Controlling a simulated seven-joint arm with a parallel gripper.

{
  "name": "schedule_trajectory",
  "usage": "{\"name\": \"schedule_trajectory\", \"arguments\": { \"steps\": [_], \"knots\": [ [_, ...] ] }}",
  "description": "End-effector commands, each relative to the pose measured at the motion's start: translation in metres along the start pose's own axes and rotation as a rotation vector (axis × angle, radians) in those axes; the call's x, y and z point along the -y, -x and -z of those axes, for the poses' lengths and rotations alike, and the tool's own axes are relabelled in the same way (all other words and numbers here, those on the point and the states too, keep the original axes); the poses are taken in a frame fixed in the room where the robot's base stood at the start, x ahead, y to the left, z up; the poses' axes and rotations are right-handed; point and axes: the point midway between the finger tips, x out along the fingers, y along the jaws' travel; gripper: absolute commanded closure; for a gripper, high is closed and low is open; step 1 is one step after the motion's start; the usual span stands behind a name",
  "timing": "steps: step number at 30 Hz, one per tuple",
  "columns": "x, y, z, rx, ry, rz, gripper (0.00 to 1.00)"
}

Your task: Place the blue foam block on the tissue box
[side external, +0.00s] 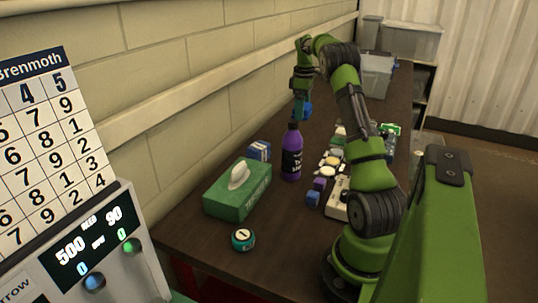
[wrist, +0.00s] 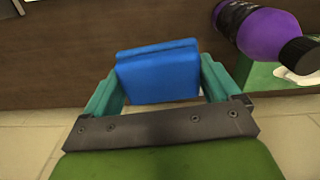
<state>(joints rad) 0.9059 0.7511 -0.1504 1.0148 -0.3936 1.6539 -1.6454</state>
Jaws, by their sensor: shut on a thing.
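The blue foam block (wrist: 158,72) is held between the teal fingers of my gripper (wrist: 160,85) in the wrist view. In the side view my gripper (side external: 300,104) is raised above and behind the purple bottle, with the blue block (side external: 307,110) partly hidden by the fingers. The green tissue box (side external: 236,197), with a white tissue sticking up from its top, stands on the table nearer the camera and to the left of my gripper. In the wrist view a green and white patch, likely the tissue box (wrist: 262,76), shows partly behind the bottle.
A purple bottle (side external: 291,158) stands upright between my gripper and the tissue box; it also shows in the wrist view (wrist: 262,34). A blue-and-white box (side external: 259,151) is behind the tissue box. Several small items lie right of the bottle.

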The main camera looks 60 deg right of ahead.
Motion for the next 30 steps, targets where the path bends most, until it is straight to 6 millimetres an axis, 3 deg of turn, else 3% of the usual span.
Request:
{"name": "schedule_trajectory", "arguments": {
  "steps": [3, 12, 23, 30],
  "knots": [
    [-0.001, 0.027, 0.0, -0.001, -0.001, -0.004, 0.39],
    [-0.001, 0.072, 0.0, -0.001, -0.002, -0.002, 0.39],
    [0.057, 0.09, 0.022, -0.013, 0.225, 0.01, 0.39],
    [0.12, 0.103, 0.035, -0.022, 0.462, 0.015, 0.39]
  ]
}}
